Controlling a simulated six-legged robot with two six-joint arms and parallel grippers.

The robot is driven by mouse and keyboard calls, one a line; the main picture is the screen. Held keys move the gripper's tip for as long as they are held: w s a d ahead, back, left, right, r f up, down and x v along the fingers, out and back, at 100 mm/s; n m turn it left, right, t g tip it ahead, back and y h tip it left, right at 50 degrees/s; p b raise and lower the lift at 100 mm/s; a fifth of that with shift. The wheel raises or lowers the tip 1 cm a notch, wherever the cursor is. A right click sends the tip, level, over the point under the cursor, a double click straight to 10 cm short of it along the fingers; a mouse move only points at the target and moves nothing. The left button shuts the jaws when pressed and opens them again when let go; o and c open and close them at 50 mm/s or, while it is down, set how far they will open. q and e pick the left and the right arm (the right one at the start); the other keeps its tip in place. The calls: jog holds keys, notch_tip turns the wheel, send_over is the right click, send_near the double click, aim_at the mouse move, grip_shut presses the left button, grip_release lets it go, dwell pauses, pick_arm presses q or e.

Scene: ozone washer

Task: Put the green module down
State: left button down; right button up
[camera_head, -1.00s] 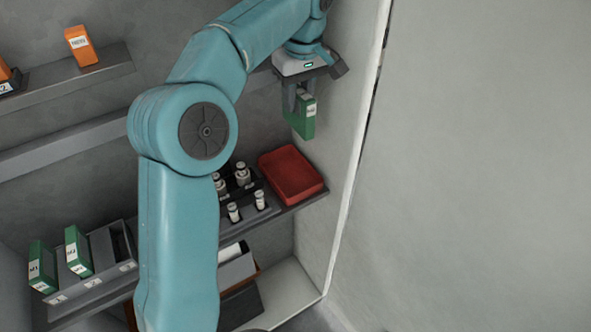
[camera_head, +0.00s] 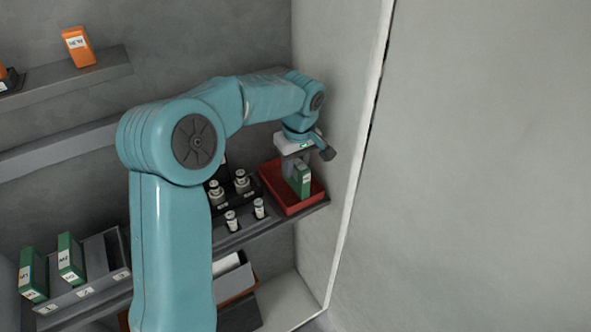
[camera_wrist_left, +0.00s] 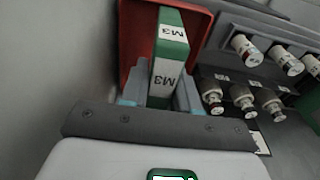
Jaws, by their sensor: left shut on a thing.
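My left gripper (camera_head: 297,168) is shut on a green module (camera_head: 304,184) with a white label. The module is upright and low over the red tray (camera_head: 284,206), within its outline. In the left wrist view the module (camera_wrist_left: 171,50) reads M3 and sits between the two fingers (camera_wrist_left: 160,92), with the red tray (camera_wrist_left: 200,30) behind and around it. I cannot tell whether the module's lower end touches the tray floor. My right gripper is in neither view.
Several silver vials (camera_head: 241,181) stand in a dark rack left of the red tray. Two more green modules (camera_head: 70,258) stand in a grey slotted holder (camera_head: 102,258) at lower left. An orange module (camera_head: 77,46) stands on the upper shelf. A pale wall is close on the right.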

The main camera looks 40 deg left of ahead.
pick_arm(q)
notch_tip(320, 180, down, 2)
jog(key=shift+w+a+f, duration=0.15)
jog(key=shift+f, duration=0.1)
jog(key=c, duration=0.8)
grip_release()
jog(key=shift+c, duration=0.2)
